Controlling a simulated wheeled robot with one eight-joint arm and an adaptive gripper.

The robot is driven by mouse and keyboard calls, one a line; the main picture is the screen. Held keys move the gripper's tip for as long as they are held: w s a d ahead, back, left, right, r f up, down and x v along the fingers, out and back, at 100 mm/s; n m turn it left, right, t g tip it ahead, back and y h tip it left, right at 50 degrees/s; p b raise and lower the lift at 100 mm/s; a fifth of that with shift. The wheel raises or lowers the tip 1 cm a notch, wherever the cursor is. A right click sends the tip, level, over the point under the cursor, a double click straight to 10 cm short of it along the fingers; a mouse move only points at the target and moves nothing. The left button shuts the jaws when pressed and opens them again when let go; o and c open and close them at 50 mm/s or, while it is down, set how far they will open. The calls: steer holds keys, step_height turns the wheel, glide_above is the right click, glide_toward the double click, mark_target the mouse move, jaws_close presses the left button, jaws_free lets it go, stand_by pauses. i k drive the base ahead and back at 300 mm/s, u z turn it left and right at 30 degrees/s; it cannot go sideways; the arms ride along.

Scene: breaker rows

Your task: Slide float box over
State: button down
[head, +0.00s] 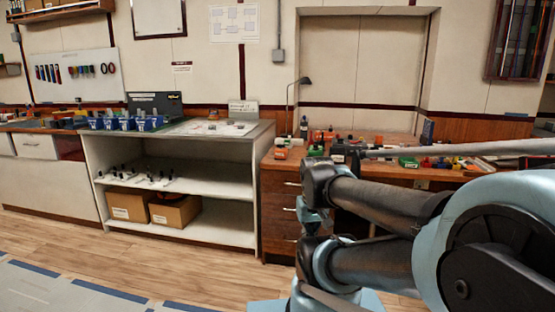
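I cannot tell which thing is the float box; labels are too small to read. Two brown cardboard boxes with white labels, one left (127,206) and one right (175,213), sit side by side on the bottom shelf of a white open shelf unit (225,217). Blue bins (125,123) stand in a row on its top at the left. My arm fills the right side of the picture, in front of a wooden desk (281,183). I cannot make out my gripper's fingers anywhere, and no thing shows in its hold.
Several small dark items (150,178) stand on the middle shelf. The desk top is crowded with small things, including an orange one (281,153), and a thin black lamp (291,95). The wood floor (150,254) before the shelf unit is clear.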

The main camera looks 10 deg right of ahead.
mark_target(279, 154)
steer(key=i, duration=1)
